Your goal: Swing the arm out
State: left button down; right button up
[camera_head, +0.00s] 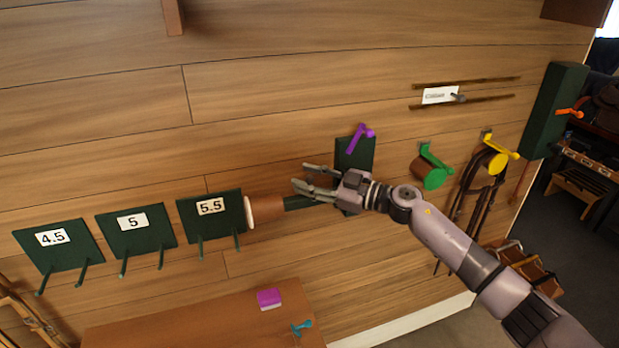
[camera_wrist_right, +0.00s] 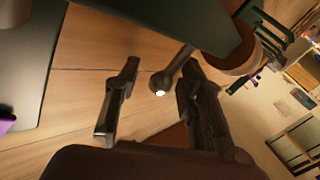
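A dark green wall plate (camera_head: 358,150) carries a green swing arm (camera_head: 300,202) that lies along the wall to the left. It ends in a brown roll (camera_head: 266,209) with a pale end disc. My right gripper (camera_head: 299,177) is open and empty in front of the swing arm, pointing left. In the right wrist view the gripper (camera_wrist_right: 158,100) has a dark ball knob (camera_wrist_right: 165,82) on a stem between its fingers, nearer the right one, with no clear grip on it. The swing arm (camera_wrist_right: 175,18) shows above. My left gripper is not in view.
Green racks labelled 4.5 (camera_head: 58,250), 5 (camera_head: 135,233) and 5.5 (camera_head: 208,214) stand left of the roll. A purple hook (camera_head: 359,138) sits on the plate. A green hook (camera_head: 434,177) and hanging straps are right. A wooden bench (camera_head: 200,322) stands below.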

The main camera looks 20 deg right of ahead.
jog(key=shift+c, duration=0.6)
grip_shut()
jog(key=shift+r, duration=0.1)
